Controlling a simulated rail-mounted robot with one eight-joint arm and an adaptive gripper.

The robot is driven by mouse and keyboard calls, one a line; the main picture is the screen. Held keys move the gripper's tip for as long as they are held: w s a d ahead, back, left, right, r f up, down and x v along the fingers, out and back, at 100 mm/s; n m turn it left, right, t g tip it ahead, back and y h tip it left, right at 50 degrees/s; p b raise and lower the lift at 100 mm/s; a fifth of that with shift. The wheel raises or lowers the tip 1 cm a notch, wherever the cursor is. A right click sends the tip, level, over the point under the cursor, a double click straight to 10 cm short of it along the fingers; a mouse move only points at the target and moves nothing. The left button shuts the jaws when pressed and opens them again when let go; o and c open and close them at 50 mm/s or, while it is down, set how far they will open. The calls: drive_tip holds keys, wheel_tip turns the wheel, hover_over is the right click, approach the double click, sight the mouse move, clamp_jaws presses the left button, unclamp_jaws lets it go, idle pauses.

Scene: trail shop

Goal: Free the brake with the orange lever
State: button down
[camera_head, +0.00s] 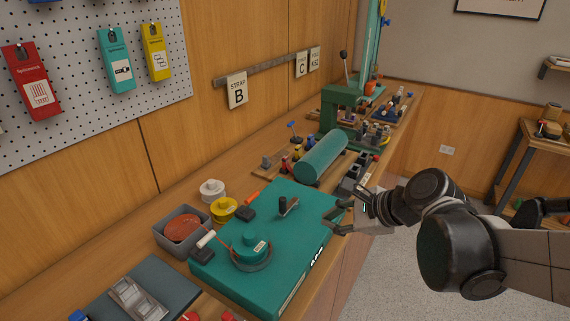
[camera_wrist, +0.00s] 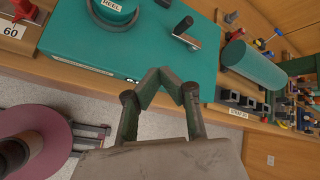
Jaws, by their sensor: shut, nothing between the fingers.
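A small orange lever (camera_head: 251,198) shows at the back edge of the teal box in the head view, close to a black block. I cannot tell whether it is the brake's lever. On the teal box (camera_head: 208,268) sits a round teal reel (camera_head: 251,248), with a thin reddish strip beside it. A metal crank arm with a dark grip (camera_head: 289,206) stands on the box's far part and also shows in the wrist view (camera_wrist: 184,27). My gripper (camera_head: 335,217) is shut and empty by the box's right side. In the wrist view its fingertips (camera_wrist: 162,75) meet near the box's front edge.
A teal cylinder (camera_head: 322,157) lies beyond the box. A grey bin (camera_head: 165,225) with a reddish-brown disc, a yellow spool (camera_head: 224,207) and a white spool (camera_head: 212,188) stand behind it. Dark blocks (camera_head: 355,181) line the bench's front edge.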

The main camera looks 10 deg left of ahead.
sight(248, 204)
drive_tip(key=w+a+f+m+y, duration=0.1)
drive_tip(key=w+a+m+y, duration=0.2)
drive_tip(key=a+m, duration=0.3)
drive_tip(key=shift+w+g+p, duration=0.3)
drive_tip(key=shift+w+p, duration=0.05)
drive_tip(key=shift+p, duration=0.05)
drive_tip(key=shift+a, duration=0.15)
drive_tip(key=x, duration=0.9)
drive_tip(key=shift+w+a, duration=0.15)
drive_tip(key=shift+a, duration=0.2)
drive_tip(key=a, duration=0.1)
drive_tip(key=w+a+p, duration=0.1)
drive_tip(key=shift+a+r, duration=0.35)
drive_tip(key=shift+a, duration=0.05)
drive_tip(key=shift+w+a+r, duration=0.1)
drive_tip(key=shift+w+a, duration=0.2)
drive_tip(key=shift+a, duration=0.05)
